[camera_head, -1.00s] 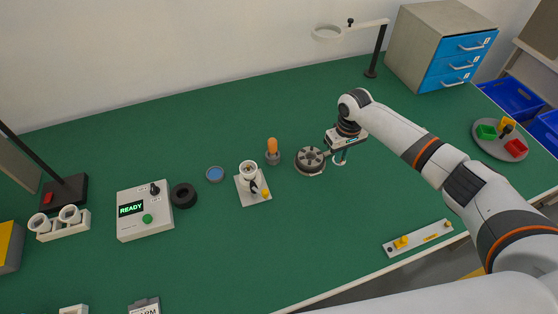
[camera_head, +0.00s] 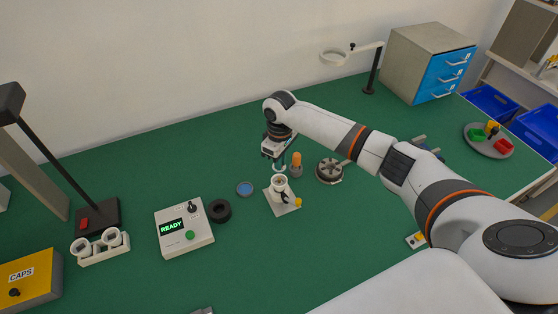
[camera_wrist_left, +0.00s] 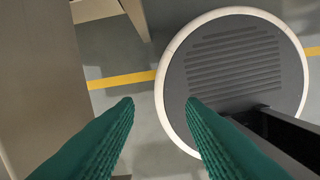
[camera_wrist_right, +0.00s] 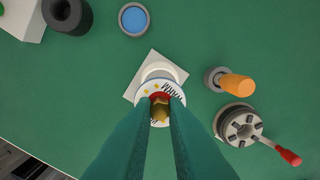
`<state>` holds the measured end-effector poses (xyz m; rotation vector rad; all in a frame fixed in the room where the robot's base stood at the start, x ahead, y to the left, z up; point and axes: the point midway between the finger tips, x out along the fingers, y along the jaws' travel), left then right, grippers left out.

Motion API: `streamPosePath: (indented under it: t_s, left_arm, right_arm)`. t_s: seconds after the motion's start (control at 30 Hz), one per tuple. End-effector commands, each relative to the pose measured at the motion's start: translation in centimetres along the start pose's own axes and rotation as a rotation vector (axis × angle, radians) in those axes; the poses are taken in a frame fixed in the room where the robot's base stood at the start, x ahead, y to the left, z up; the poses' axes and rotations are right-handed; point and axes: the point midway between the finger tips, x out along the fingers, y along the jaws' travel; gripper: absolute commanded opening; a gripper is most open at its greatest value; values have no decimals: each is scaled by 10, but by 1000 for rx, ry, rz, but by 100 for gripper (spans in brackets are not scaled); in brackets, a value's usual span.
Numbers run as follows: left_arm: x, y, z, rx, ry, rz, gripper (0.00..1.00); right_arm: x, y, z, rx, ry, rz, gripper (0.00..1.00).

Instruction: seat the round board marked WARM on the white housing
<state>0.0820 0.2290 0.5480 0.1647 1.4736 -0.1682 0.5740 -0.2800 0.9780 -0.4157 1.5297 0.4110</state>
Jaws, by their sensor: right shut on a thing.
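The white housing (camera_head: 279,184) stands upright on a square light plate (camera_head: 286,207) near the middle of the green table; its rim (camera_wrist_right: 160,68) also shows in the right wrist view. My right gripper (camera_head: 278,165) is just above it, pointing down. In the right wrist view my right gripper (camera_wrist_right: 160,104) is shut on a small round white board (camera_wrist_right: 146,88) with dark marks, red and a gold middle. The board overlaps the housing's near side in that view; I cannot tell whether they touch, nor read its lettering. My left gripper (camera_wrist_left: 160,102) is open and empty over the floor.
Close right of the housing stand an orange-topped tool (camera_head: 297,161) and a round grey fixture (camera_head: 329,171) with a red-tipped lever (camera_wrist_right: 289,157). To the left are a blue disc (camera_head: 245,189), a black ring (camera_head: 219,211) and the READY box (camera_head: 184,228).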

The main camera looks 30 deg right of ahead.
Motion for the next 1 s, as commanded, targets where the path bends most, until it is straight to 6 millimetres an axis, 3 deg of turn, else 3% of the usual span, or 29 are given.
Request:
streamPosePath:
  t_s: [0.57,1.0]
  left_arm:
    - [56,7,-3,2,-3,9,36]
    - [50,7,-5,0,1,10,36]
  right_arm:
    - [48,0,0,0,-1,-1,0]
    - [56,0,0,1,-1,0,0]
